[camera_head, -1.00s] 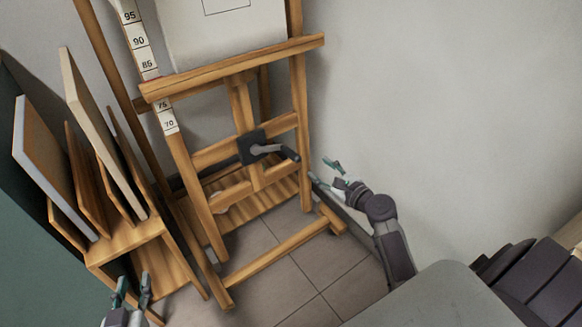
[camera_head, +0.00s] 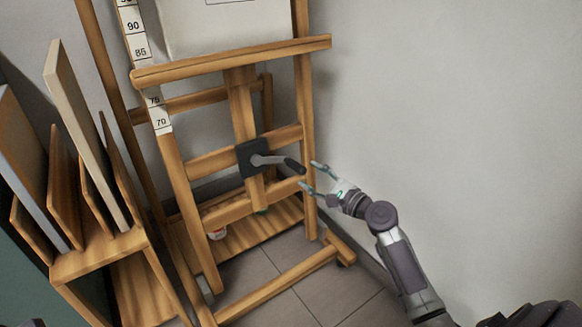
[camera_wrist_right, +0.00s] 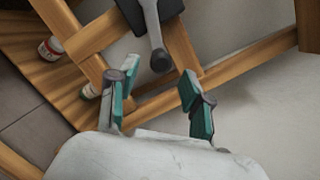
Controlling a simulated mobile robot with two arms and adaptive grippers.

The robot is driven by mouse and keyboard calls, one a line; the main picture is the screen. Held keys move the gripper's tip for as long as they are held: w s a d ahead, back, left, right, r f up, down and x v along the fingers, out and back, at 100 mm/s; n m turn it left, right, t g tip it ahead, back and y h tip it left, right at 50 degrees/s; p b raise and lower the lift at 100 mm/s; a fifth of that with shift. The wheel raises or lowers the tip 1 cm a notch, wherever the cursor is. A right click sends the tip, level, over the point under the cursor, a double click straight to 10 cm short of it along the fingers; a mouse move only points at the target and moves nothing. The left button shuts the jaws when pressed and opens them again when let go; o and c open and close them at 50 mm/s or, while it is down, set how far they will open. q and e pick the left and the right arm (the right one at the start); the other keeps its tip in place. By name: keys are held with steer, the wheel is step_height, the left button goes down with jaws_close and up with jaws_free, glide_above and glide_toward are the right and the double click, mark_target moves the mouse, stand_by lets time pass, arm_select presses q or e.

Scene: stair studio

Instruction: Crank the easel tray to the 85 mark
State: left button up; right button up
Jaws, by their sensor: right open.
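The wooden easel (camera_head: 305,115) stands against the wall. Its tray (camera_head: 235,60) crosses the white scale strip (camera_head: 160,118) between the 85 and 75 marks, hiding the part there. The crank (camera_head: 272,160) has a dark square mount and a grey arm, with its black knob pointing right. My right gripper (camera_head: 308,175) is open and empty just right of the knob, apart from it. In the right wrist view the crank knob (camera_wrist_right: 161,61) lies ahead of and between the open fingers (camera_wrist_right: 160,85).
A wooden rack (camera_head: 105,250) with upright panels (camera_head: 80,130) stands at the left. A pale canvas (camera_head: 225,30) rests on the tray. Small jars (camera_head: 216,233) sit on the easel's low shelf. The wall to the right is bare.

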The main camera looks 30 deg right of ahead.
mark_target(286, 161)
steer(key=b+x, duration=0.2)
steer(key=x, duration=0.6)
steer(key=shift+w+f, duration=0.1)
steer(key=shift+w, duration=0.05)
jaws_close()
